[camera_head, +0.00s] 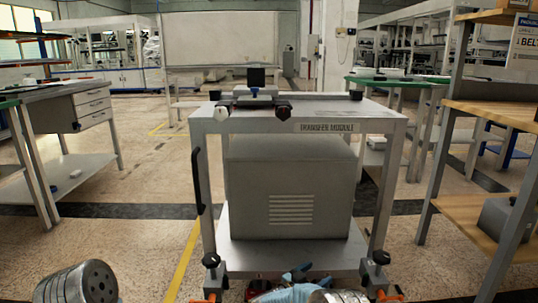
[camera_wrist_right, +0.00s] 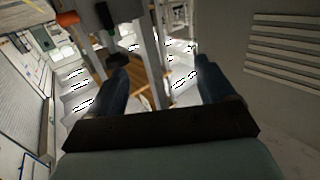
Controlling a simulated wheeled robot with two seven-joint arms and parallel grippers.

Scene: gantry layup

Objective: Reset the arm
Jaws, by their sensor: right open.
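My right gripper (camera_head: 306,276) shows at the bottom centre of the head view, low in front of the grey transfer module (camera_head: 365,126). In the right wrist view the right gripper (camera_wrist_right: 164,84) has its two dark blue fingers spread wide. Nothing is between the fingertips, so it is open and empty. The wrist view is tilted, and a vented grey panel lies to its right. A cylindrical link of my left arm shows at the bottom left of the head view. My left gripper is not in view.
A grey vented cabinet (camera_head: 290,185) stands on the module's lower shelf. A small black device (camera_head: 256,92) sits on its top. Workbenches with drawers (camera_head: 95,106) stand left, and a wood-shelved rack (camera_head: 485,112) stands right. Open floor lies on both sides.

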